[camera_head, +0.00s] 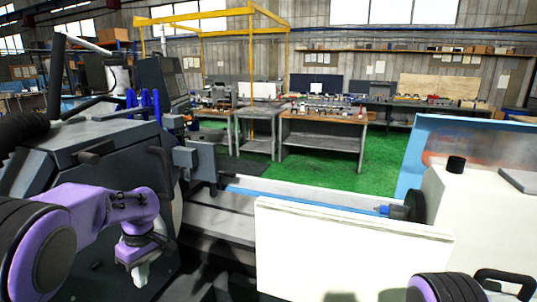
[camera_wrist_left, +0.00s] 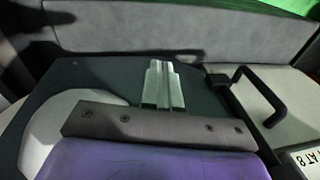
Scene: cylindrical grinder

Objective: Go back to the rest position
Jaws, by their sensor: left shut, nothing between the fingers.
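My left arm comes in from the left in the head view, in front of the grinder's dark grey housing (camera_head: 85,145). My left gripper (camera_head: 143,274) points down beside the machine's front. In the left wrist view its two pale fingers (camera_wrist_left: 163,85) are together with nothing between them. Behind them is a dark green surface (camera_wrist_left: 100,82) with a black handle (camera_wrist_left: 240,90) to the right. Only a purple and black part of my right arm shows at the bottom right of the head view; its gripper is out of view.
A white panel (camera_head: 340,255) stands in front of the grinder bed, and a white machine body (camera_head: 480,220) is at the right. A small blue-tipped part (camera_head: 385,210) points left from it. Workbenches (camera_head: 325,135) and open green floor (camera_head: 370,178) lie beyond the machine.

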